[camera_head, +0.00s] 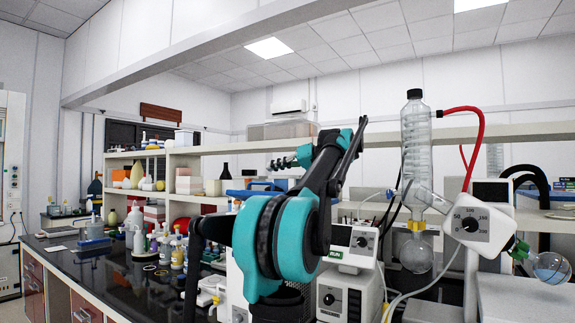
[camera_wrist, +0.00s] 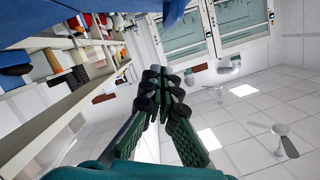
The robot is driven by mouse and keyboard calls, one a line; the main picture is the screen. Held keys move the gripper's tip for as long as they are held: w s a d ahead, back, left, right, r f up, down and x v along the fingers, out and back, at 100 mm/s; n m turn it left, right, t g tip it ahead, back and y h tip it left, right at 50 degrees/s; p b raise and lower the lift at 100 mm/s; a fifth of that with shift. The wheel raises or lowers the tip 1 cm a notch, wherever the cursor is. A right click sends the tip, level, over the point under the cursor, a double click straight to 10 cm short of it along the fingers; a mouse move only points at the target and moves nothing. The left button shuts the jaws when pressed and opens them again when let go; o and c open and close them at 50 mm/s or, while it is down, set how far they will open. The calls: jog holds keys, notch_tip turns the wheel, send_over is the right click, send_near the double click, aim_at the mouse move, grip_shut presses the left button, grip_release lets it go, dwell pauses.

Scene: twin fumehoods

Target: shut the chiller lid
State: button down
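I cannot pick out the chiller or its lid for certain in either view. White instrument boxes with dials stand low in the middle of the head view, an upper one (camera_head: 351,243) and a lower one (camera_head: 340,299), partly behind my arm. My gripper (camera_head: 282,162) is small in the head view, in front of the far shelves and well above the bench. In the wrist view my gripper (camera_wrist: 166,84) has its fingertips together, with nothing seen between them. That view looks toward ceiling and walls, with no lid recognisable in it.
A glass evaporator column (camera_head: 415,150) with a red hose (camera_head: 482,135) and a white dial head (camera_head: 479,225) stands at the right. Bottles (camera_head: 178,250) crowd the black bench (camera_head: 120,285) at left. A long shelf (camera_head: 520,133) runs behind my arm.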

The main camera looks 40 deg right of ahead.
jog(key=shift+a+f, duration=0.6)
jog(key=shift+f, duration=0.35)
jog(key=shift+a+f, duration=0.55)
jog(key=shift+f, duration=0.35)
jog(key=shift+s+a+f, duration=0.25)
jog(key=shift+a+f, duration=0.15)
jog(key=shift+f, duration=0.1)
